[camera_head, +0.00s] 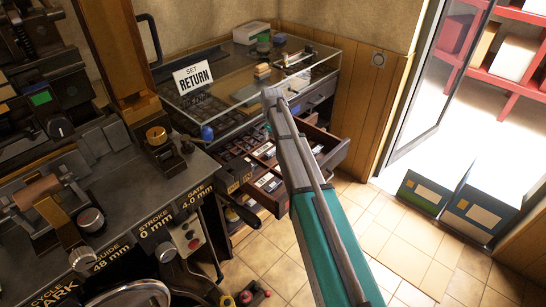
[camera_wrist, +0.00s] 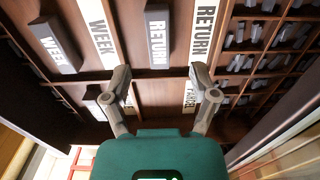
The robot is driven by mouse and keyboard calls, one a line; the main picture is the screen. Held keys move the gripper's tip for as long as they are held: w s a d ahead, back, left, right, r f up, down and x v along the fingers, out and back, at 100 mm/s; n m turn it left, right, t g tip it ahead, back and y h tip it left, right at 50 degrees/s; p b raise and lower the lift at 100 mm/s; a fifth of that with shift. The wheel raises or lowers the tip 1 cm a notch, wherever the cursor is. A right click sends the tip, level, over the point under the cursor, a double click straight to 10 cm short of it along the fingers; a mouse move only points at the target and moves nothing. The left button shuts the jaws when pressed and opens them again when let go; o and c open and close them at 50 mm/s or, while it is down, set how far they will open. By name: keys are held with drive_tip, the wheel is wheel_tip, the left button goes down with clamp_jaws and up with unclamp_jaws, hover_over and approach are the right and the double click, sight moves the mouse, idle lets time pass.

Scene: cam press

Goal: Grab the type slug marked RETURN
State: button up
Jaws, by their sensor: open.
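The type slug marked RETURN (camera_wrist: 157,38) is a grey block with a pale lettered face. In the wrist view it lies in a drawer compartment at top centre, beside a white strip lettered RETURN (camera_wrist: 203,30). My gripper (camera_wrist: 160,75) is open and empty. Its two fingers are spread below the slug in the picture, one to each side, and do not appear to touch it. In the head view my arm covers part of the open drawer (camera_head: 330,152), and I cannot make out the slug there.
A grey slug marked WEEK (camera_wrist: 55,47) lies to the left with its white strip (camera_wrist: 98,30). A PARCEL strip (camera_wrist: 190,93) is partly behind my right finger. Dark dividers separate the compartments.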

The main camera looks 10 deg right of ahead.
sight(272, 151)
drive_tip(key=shift+f, duration=0.3)
wheel_tip(272, 151, down, 5)
drive_tip(key=b, duration=0.5)
drive_tip(key=shift+s, duration=0.1)
drive_tip(key=shift+r, duration=0.1)
idle(0.7)
clamp_jaws()
